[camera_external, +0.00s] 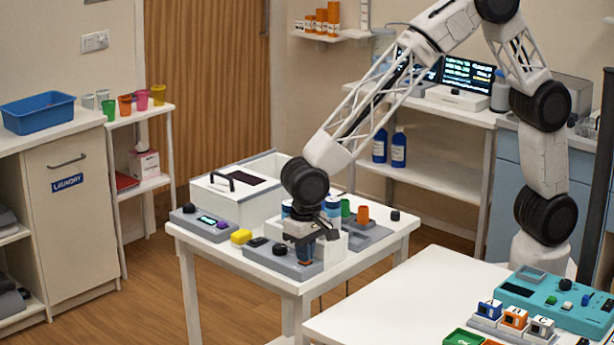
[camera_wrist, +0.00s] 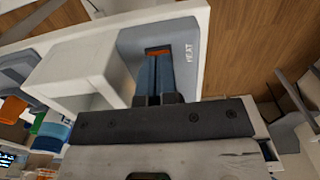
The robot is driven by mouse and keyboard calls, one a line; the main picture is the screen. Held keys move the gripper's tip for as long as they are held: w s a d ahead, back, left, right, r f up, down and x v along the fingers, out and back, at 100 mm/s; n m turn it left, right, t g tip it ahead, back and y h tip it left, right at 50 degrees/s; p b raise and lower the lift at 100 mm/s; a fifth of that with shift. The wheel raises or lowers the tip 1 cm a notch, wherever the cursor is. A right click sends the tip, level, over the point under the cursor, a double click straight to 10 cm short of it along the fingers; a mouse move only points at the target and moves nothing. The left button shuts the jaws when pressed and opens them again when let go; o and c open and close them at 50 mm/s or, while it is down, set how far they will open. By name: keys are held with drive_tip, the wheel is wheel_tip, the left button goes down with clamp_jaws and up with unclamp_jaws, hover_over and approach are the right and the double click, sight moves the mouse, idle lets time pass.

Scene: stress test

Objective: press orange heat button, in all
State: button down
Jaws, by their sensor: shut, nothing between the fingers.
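The orange heat button (camera_wrist: 158,51) shows as a thin strip at my fingertips in the wrist view, mostly hidden behind them. It sits on a grey panel (camera_wrist: 188,75) with the word HEAT beside it. My gripper (camera_wrist: 160,58) is shut and empty, its blue fingers together over the button. I cannot tell whether the tips touch it or how far it is pressed.
A white open box (camera_wrist: 75,65) stands right beside the panel.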

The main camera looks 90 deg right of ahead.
drive_tip(key=shift+s+f, duration=0.15)
drive_tip(key=shift+f, duration=0.75)
wheel_tip(320, 180, up, 15)
drive_tip(key=shift+w, duration=0.25)
idle(0.6)
